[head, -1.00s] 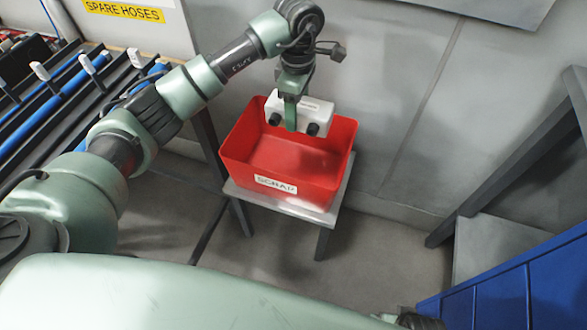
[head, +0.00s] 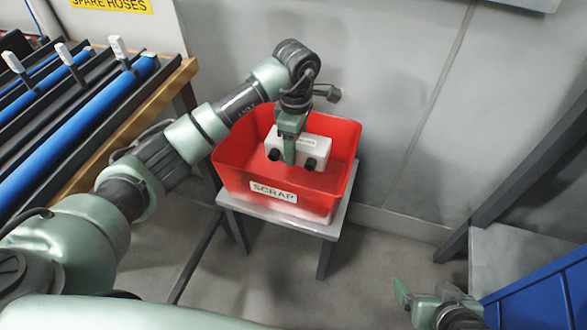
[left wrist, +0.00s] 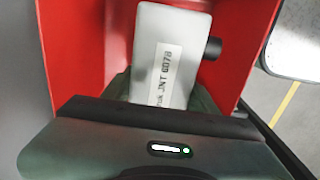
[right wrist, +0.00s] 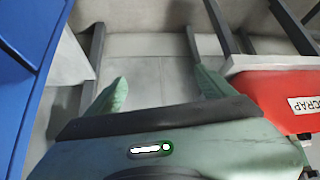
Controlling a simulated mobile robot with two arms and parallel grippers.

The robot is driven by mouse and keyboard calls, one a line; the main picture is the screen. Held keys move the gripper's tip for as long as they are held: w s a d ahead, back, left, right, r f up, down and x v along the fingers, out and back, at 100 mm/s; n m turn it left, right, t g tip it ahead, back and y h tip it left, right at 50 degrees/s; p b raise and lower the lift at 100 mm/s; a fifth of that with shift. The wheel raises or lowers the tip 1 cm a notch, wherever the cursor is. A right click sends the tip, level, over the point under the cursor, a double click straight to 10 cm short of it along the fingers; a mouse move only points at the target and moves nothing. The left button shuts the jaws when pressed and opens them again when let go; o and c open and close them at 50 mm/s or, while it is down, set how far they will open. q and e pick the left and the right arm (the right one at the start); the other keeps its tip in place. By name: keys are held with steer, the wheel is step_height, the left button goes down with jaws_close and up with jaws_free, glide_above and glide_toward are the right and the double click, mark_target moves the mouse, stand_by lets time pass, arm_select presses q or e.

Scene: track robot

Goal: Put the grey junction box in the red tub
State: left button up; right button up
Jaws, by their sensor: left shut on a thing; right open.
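The grey junction box (head: 312,152) is a pale box with two dark round ports on its near side. My left gripper (head: 290,150) is shut on it and holds it inside the red tub (head: 240,178), below the rim level as seen from the head. In the left wrist view the box (left wrist: 165,60) with its printed label sits between the fingers, with red tub walls (left wrist: 240,60) around it. Whether the box touches the tub floor cannot be told. My right gripper (head: 425,300) is open and empty, low at the right; its fingers show in the right wrist view (right wrist: 160,90).
The tub, labelled SCRAP, stands on a small grey stool (head: 325,228) by the wall. A rack with blue hoses (head: 85,115) is at the left. A blue panel (head: 540,290) and dark frame are at the right. Floor between stool and panel is clear.

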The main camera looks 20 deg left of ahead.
arm_select(q)
step_height(320, 180, down, 2)
steer(key=shift+s+f+b, duration=0.1)
steer(key=shift+b, duration=0.55)
steer(key=shift+f+b, duration=0.55)
steer(key=shift+f, duration=0.15)
arm_select(e)
steer(key=w+a+r+t+y, duration=0.2)
steer(key=w+a+r+t, duration=0.2)
steer(key=w+r+t, duration=0.4)
arm_select(q)
steer(key=shift+f, duration=0.2)
step_height(320, 180, down, 3)
steer(key=b, duration=0.2)
steer(key=shift+f+b, duration=0.15)
steer(key=shift+b, duration=0.25)
arm_select(e)
step_height(320, 180, up, 14)
steer(key=w+a+t+y, duration=0.1)
steer(key=a+t+y, duration=0.1)
steer(key=t, duration=0.4)
steer(key=shift+a+r+n+t+y, duration=0.15)
steer(key=shift+a+n+t+y, duration=0.15)
steer(key=shift+n+y, duration=0.1)
steer(key=shift+w, duration=0.1)
